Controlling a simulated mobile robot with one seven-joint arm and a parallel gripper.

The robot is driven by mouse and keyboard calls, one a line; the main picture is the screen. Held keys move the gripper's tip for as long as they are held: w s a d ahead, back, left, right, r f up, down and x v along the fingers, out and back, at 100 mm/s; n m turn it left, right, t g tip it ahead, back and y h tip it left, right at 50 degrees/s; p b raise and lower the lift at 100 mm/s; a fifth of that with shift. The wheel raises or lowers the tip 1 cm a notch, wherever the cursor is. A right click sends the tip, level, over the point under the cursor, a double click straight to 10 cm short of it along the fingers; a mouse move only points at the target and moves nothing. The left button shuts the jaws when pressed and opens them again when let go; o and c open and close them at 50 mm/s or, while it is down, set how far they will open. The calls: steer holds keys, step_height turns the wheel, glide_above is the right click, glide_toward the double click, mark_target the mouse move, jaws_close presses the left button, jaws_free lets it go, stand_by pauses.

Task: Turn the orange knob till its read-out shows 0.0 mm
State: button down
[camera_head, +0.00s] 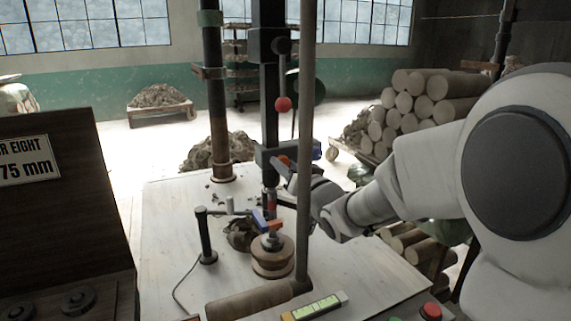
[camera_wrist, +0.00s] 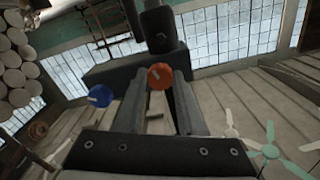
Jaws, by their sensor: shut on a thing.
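The orange knob (camera_wrist: 160,77) sits on a dark block of the machine and shows a pale mark on its face. In the wrist view it lies between the tips of my gripper (camera_wrist: 158,88), which is shut on it. In the head view only a small part of the orange knob (camera_head: 283,160) shows beside my gripper (camera_head: 291,172). A blue knob (camera_wrist: 100,95) is to its left in the wrist view; it also shows in the head view (camera_head: 316,149). A sign (camera_head: 27,160) at the left reads "EIGHT" and "75 mm", partly cut off. I cannot read any knob read-out.
The pale table (camera_head: 170,215) bears a black stand (camera_head: 206,240), a round wooden piece (camera_head: 272,262) and a green-faced bar (camera_head: 318,306). A red button (camera_head: 430,311) is at front right.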

steer(key=shift+m, duration=0.6)
steer(key=c, duration=0.5)
jaws_free()
steer(key=b+v, duration=0.3)
steer(key=v, duration=1.4)
steer(key=shift+s+b, duration=0.2)
steer(key=shift+b, duration=0.2)
